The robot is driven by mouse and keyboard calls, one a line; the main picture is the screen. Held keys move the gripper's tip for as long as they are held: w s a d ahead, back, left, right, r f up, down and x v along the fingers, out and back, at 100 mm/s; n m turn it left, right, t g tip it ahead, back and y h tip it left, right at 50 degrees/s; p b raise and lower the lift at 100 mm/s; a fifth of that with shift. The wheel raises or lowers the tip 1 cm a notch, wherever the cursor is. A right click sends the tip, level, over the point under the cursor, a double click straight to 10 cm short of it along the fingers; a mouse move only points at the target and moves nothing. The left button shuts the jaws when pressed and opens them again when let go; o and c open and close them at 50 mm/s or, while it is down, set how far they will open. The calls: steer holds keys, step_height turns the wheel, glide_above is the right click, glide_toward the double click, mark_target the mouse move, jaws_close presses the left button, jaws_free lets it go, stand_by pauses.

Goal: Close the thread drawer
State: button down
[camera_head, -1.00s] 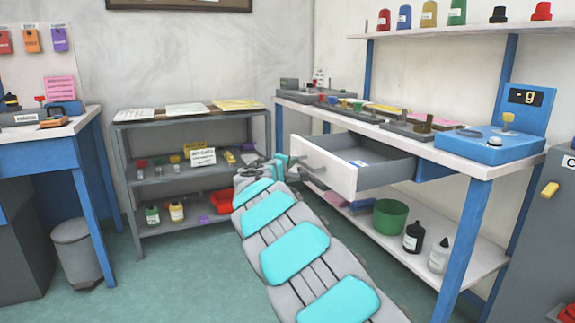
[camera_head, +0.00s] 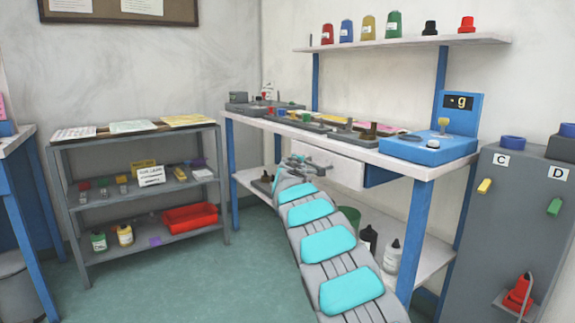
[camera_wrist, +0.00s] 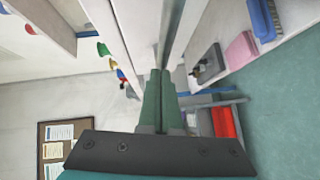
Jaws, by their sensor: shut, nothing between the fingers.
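The thread drawer (camera_head: 335,167) has a white front with a grey handle and sits under the tabletop of the white and blue workbench (camera_head: 400,160). Its front is close to the bench edge and its inside no longer shows. My gripper (camera_head: 298,162) is at the left end of the drawer front, by the handle; whether it touches is unclear. In the wrist view my gripper's green fingers (camera_wrist: 160,80) are together with nothing between them, pointing along a pale surface. My arm hides part of the drawer's lower left.
A blue scale (camera_head: 430,148) and trays with coloured items stand on the bench. A grey shelf (camera_head: 140,190) holds bottles and a red bin (camera_head: 190,217). A grey cabinet (camera_head: 500,220) stands at right.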

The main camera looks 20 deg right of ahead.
steer(key=shift+w+d+f, duration=0.1)
steer(key=shift+w+d, duration=0.15)
steer(key=shift+d, duration=0.65)
steer(key=shift+s+a+r+b, duration=1.15)
steer(key=shift+s+a+b, duration=0.75)
steer(key=shift+s+a, duration=2.7)
steer(key=s+d+m+g+h, duration=0.4)
steer(key=s+d, duration=0.4)
steer(key=s, duration=0.5)
steer(key=s+d+f+m+g+y+p, duration=0.1)
steer(key=s+f+m+g, duration=0.15)
steer(key=s, duration=0.45)
steer(key=s+d+f+m+g+y+p, duration=0.1)
steer(key=s+f+m+g+y, duration=0.15)
steer(key=s, duration=0.55)
steer(key=s+a+f+g+y, duration=0.2)
steer(key=s+a+f, duration=0.3)
steer(key=s, duration=0.7)
steer(key=s+a+f+m+g+y+p, duration=0.1)
steer(key=s+a+f+g+y, duration=0.2)
steer(key=s+a+f, duration=0.3)
steer(key=s+a+f+m+g+y, duration=0.1)
steer(key=s+a+f, duration=0.5)
steer(key=s, duration=1.4)
steer(key=a+g+y, duration=0.1)
steer(key=a+y, duration=0.1)
steer(key=a, duration=0.2)
steer(key=shift+s, duration=0.15)
